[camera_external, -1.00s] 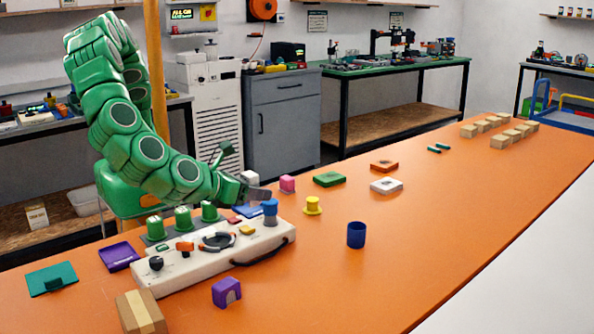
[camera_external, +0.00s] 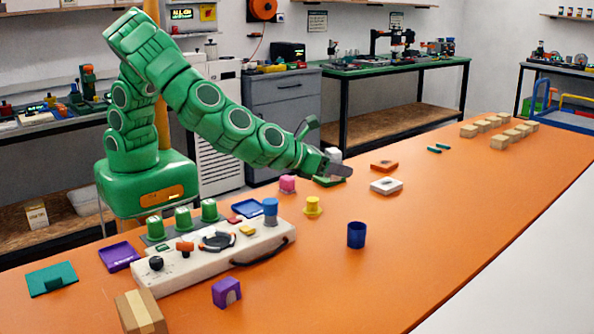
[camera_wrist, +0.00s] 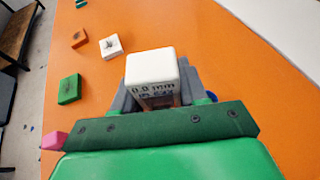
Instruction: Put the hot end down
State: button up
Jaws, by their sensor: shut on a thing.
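My gripper (camera_external: 338,168) is shut on a white block with dark lettering, the hot end (camera_external: 334,154), and holds it above the orange table (camera_external: 440,190). In the wrist view the hot end (camera_wrist: 152,68) stands between the grey fingers of my gripper (camera_wrist: 155,98); part of its lettering reads "mm". Its lower part is hidden. In the external view the hand partly covers a flat green block (camera_external: 322,182). That green block (camera_wrist: 69,89) lies clear of the hot end in the wrist view.
A flat orange block (camera_external: 384,165) and a flat white block (camera_external: 386,185) lie right of my gripper. A pink piece (camera_external: 287,184), a yellow spool (camera_external: 312,206) and a blue cup (camera_external: 356,235) stand nearer. A control panel (camera_external: 215,262) is at left. The table's right middle is clear.

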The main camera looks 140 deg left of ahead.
jog(key=s+a+f, duration=0.2)
jog(key=s+a, duration=0.2)
jog(key=a, duration=0.5)
send_over(399, 223)
jog(key=s, duration=0.2)
jog(key=shift+m+t+h, duration=0.3)
jog(key=shift+m+t, duration=0.1)
jog(key=f, duration=0.5)
jog(key=d+f, duration=0.1)
jog(key=f, duration=0.2)
jog(key=shift+w+f, duration=0.15)
jog(key=shift+f, duration=0.15)
jog(key=shift+w+a+f, duration=0.25)
jog(key=shift+w+f, duration=0.15)
jog(key=shift+w, duration=0.05)
jog(key=shift+w+a+f, duration=0.25)
jog(key=shift+w+f, duration=0.05)
jog(key=shift+f, duration=1.7)
jog(key=shift+f, duration=0.15)
jog(key=o, duration=1.1)
